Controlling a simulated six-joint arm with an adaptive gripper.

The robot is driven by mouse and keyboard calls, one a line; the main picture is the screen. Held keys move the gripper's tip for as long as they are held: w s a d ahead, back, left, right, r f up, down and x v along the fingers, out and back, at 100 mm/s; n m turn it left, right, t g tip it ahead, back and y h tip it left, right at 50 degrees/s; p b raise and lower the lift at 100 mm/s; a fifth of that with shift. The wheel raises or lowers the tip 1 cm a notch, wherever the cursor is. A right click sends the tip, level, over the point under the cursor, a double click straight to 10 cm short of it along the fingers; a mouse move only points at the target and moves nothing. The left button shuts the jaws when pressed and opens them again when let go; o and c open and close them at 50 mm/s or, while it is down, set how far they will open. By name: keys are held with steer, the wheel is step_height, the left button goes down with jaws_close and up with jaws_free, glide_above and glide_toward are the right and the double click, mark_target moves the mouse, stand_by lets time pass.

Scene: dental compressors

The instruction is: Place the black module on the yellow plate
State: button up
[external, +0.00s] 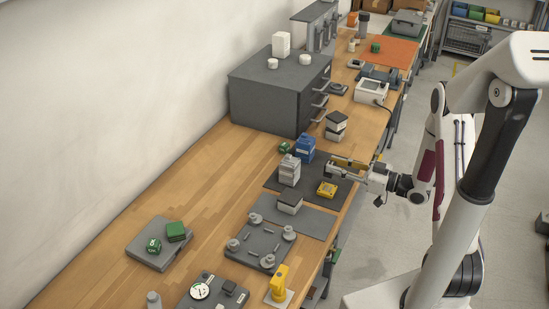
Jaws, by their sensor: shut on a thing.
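My gripper (334,167) reaches in from the right over the dark mat (276,181), its fingers pointing left. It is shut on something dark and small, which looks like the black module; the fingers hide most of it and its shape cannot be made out. A small yellow piece with dark markings (327,188), which may be the yellow plate, lies on the mat just in front of the gripper. The gap between the held thing and the mat cannot be judged.
A grey-white block (289,170) and a blue box (305,148) stand left of my gripper. A black-topped white box (336,122) stands behind. A black-topped grey box (290,200) and a grey fixture plate (260,246) are nearer. Bare wood (190,190) lies left.

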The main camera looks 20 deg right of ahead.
steer(key=shift+f, duration=0.9)
steer(key=shift+f, duration=0.15)
steer(key=shift+f, duration=1.95)
steer(key=shift+f, duration=0.15)
steer(key=o, duration=1.1)
steer(key=shift+r, duration=0.2)
steer(key=v, duration=1.2)
steer(key=shift+w, duration=0.15)
